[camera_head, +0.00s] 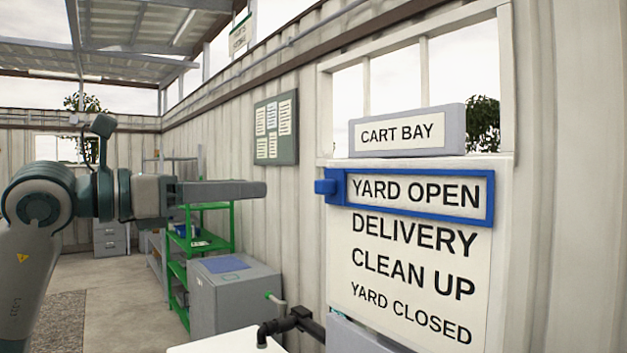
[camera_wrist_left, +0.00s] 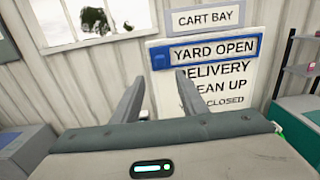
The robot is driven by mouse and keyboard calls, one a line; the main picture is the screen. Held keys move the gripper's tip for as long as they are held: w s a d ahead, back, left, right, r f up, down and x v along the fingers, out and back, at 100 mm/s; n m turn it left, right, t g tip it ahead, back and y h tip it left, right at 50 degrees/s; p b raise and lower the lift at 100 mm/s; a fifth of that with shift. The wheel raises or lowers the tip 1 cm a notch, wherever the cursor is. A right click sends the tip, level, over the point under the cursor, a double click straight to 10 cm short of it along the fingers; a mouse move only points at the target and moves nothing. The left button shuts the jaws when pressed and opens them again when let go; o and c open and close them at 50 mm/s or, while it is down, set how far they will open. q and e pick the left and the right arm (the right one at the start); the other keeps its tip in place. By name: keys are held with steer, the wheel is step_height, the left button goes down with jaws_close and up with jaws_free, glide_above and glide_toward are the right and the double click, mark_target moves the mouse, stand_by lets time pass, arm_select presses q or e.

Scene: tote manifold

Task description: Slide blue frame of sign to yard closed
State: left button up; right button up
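The white sign board (camera_head: 340,280) hangs on the wall at the right and lists YARD OPEN, DELIVERY, CLEAN UP and YARD CLOSED from top to bottom. The blue frame (camera_head: 410,210) surrounds YARD OPEN, the top line, and has a blue knob (camera_head: 326,187) at its left end. The frame also shows in the left wrist view (camera_wrist_left: 215,61). My left gripper (camera_head: 262,189) is left of the knob in the head view, apart from it. In the left wrist view its two fingers (camera_wrist_left: 158,82) are spread with nothing between them. My right gripper is not in view.
A grey CART BAY plate (camera_head: 407,131) sits above the sign. Below and left are a black pipe fitting (camera_head: 285,325), a grey cabinet (camera_head: 235,300) and a green shelf (camera_head: 178,270). The space between my left gripper and the knob looks clear.

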mark_target(317, 186)
arm_select(q)
steer(key=p+x, duration=0.6)
steer(key=x, duration=0.7)
steer(key=shift+r, duration=0.1)
steer(key=shift+w+d, duration=0.35)
steer(key=shift+d, duration=0.1)
jaws_close()
